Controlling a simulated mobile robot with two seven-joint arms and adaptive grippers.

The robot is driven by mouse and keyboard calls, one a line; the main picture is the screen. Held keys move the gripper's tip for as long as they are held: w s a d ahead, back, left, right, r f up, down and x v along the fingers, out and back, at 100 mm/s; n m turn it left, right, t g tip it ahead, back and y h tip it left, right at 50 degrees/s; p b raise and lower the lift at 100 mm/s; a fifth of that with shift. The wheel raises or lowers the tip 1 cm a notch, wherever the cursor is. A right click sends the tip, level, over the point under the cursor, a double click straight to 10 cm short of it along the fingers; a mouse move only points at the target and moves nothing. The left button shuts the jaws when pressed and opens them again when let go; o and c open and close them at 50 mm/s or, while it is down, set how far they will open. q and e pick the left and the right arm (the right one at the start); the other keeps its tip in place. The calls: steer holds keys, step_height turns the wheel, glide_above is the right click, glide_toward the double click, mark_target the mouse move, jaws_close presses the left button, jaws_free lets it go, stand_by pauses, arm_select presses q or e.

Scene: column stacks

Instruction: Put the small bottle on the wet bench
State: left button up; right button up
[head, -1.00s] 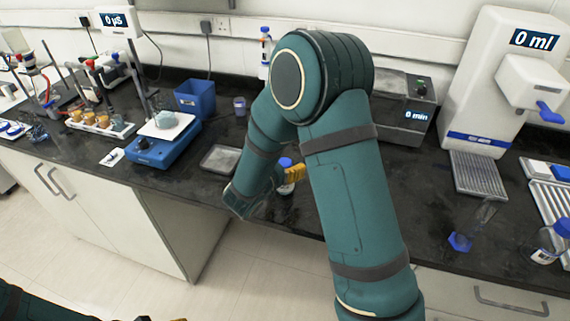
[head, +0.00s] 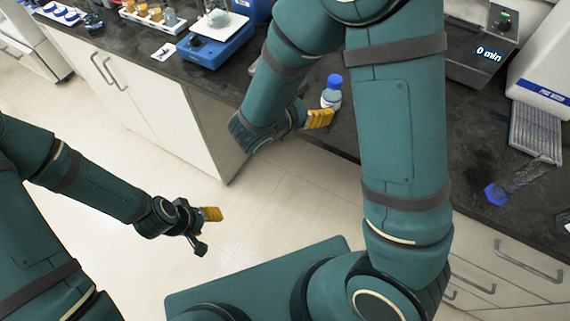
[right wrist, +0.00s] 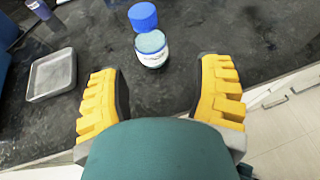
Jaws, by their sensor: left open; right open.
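The small bottle (head: 331,93) has a blue cap and a pale label. It stands upright on the dark bench top (head: 350,130) near the front edge. In the right wrist view the bottle (right wrist: 151,47) is ahead of and between the two yellow fingers, touching neither. My right gripper (head: 318,119) is open and empty beside the bottle, its palm hidden by my arm; it also shows in the right wrist view (right wrist: 160,95). My left gripper (head: 208,228) is open and empty over the floor, away from the bench.
A blue hotplate or balance (head: 215,40) stands left on the bench. A metal tray (right wrist: 52,75) lies left of the bottle. A box with a "0 min" display (head: 480,45) is at the back right. A blue-based glass cylinder (head: 495,193) lies at right.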

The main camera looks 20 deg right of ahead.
steer(key=s+a+f+m+g+y, duration=0.4)
steer(key=s+f+m+g+y, duration=0.1)
steer(key=s+f, duration=0.35)
steer(key=s+a+f+m+g+y, duration=0.3)
steer(key=s+f+m+g+y, duration=0.2)
steer(key=s+f, duration=0.3)
steer(key=a+f+m+t+y, duration=0.1)
steer(key=a+f+m+y, duration=0.2)
steer(key=a+m+y, duration=0.25)
steer(key=w+f+m+t, duration=0.2)
steer(key=w+m+t, duration=0.3)
steer(key=m, duration=0.4)
steer(key=shift+w+f+m, duration=0.3)
steer(key=shift+w+m, duration=0.05)
steer(key=shift+w, duration=0.3)
